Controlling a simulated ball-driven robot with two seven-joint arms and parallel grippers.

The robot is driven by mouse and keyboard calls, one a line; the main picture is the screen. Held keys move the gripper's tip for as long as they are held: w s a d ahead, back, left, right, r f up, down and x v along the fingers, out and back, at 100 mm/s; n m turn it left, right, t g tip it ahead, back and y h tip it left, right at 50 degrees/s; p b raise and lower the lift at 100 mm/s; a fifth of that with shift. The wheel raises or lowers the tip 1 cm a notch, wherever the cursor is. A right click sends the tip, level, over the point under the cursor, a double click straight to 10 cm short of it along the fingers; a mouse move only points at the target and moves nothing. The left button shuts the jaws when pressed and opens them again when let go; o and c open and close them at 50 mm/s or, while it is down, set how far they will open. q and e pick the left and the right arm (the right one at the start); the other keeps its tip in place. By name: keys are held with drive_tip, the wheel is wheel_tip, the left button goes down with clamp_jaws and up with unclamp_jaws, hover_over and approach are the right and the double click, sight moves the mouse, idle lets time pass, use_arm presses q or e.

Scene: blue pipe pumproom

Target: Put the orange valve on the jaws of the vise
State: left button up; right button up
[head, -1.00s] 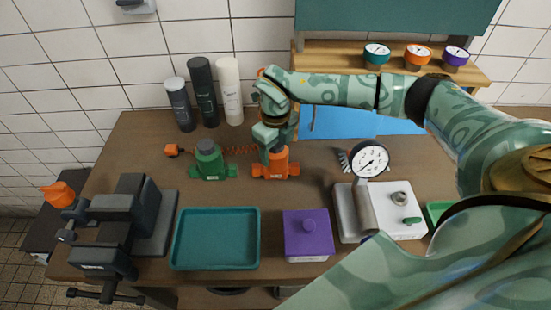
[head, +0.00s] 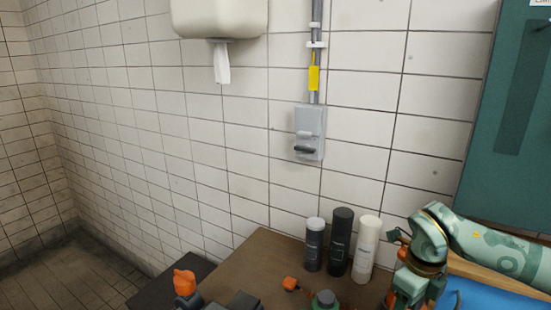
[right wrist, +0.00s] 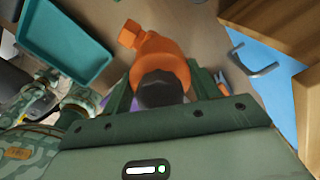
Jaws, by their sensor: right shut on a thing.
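The orange valve (right wrist: 160,55), with a dark round cap facing the camera, is between the fingers of my right gripper (right wrist: 162,88) in the right wrist view. The right gripper is shut on it. In the head view my right gripper is cut off at the lower right edge, and the valve is not visible there. Only a sliver of the dark grey vise (head: 243,301) shows at the bottom of the head view; its jaws cannot be made out. My left gripper is not in view.
Three bottles, grey (head: 314,245), black (head: 339,242) and white (head: 366,248), stand at the table's back. A green valve's top (head: 325,300) and an orange connector (head: 291,283) are nearby. A teal tray (right wrist: 100,60) shows in the wrist view. An orange object (head: 185,282) sits at the left.

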drive_tip(key=n, duration=0.3)
drive_tip(key=shift+s+a+r+n, duration=0.1)
drive_tip(key=shift+s+a+n, duration=0.15)
drive_tip(key=shift+a+n, duration=0.1)
drive_tip(key=n, duration=0.2)
drive_tip(key=s+a+n, duration=0.1)
drive_tip(key=n, duration=0.1)
drive_tip(key=s+a+n+b, duration=0.1)
drive_tip(key=s+a+n, duration=0.2)
drive_tip(key=n, duration=0.8)
drive_tip(key=s+a+r+n, duration=0.1)
drive_tip(key=s+a+n, duration=0.2)
drive_tip(key=s+n, duration=0.3)
drive_tip(key=n, duration=0.5)
drive_tip(key=shift+s+a+r+b, duration=0.15)
drive_tip(key=shift+s+r+b, duration=0.05)
drive_tip(key=shift+b, duration=0.2)
drive_tip(key=shift+w, duration=0.1)
